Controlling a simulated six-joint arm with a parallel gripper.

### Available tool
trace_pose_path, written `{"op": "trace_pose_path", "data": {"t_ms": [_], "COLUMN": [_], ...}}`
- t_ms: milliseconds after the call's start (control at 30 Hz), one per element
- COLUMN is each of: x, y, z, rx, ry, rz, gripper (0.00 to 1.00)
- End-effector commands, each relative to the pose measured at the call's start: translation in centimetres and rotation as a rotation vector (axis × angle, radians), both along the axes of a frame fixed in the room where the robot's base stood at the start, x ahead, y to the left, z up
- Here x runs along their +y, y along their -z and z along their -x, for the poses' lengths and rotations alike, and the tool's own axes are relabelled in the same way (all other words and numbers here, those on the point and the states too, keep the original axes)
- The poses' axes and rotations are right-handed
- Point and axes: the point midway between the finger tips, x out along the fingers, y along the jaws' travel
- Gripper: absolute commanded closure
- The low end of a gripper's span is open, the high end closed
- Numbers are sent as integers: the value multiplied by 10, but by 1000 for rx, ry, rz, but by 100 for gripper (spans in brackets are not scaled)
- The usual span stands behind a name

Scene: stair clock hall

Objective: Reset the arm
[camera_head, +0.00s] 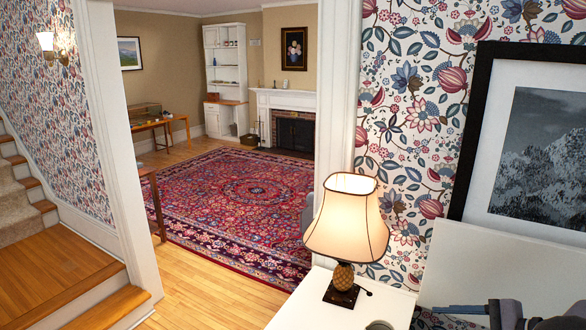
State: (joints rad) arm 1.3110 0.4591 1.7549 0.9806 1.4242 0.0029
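Dark and grey parts that look like my arm's end, my gripper (455,309), show at the bottom right edge. A flat grey bar points left from a dark rounded body. The rest is cut off by the frame, so I cannot tell whether the fingers are open or shut. I see nothing held in it.
A lit lamp (346,225) stands on a white tabletop (300,312) left of my arm. A white panel (500,262) rises behind my arm, below a black-framed picture (483,135). A red rug (225,205) covers the far room's floor. Wooden stairs (60,260) are at left.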

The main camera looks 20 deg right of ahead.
Motion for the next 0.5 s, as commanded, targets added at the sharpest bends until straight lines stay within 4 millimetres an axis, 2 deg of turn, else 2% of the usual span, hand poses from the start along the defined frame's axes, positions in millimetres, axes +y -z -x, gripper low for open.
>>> {"op": "trace_pose_path", "data": {"t_ms": [33,167,200,300,500], "x": [18,67,87,129,199], "y": [-19,-24,-17,11,77], "z": [3,7,7,9,20], "rx": [-6,-1,14,71,208], "ry": [-53,-216,-282,-434,-720], "rz": [52,174,210,275,401], "gripper": [42,42,42,42,42]}}
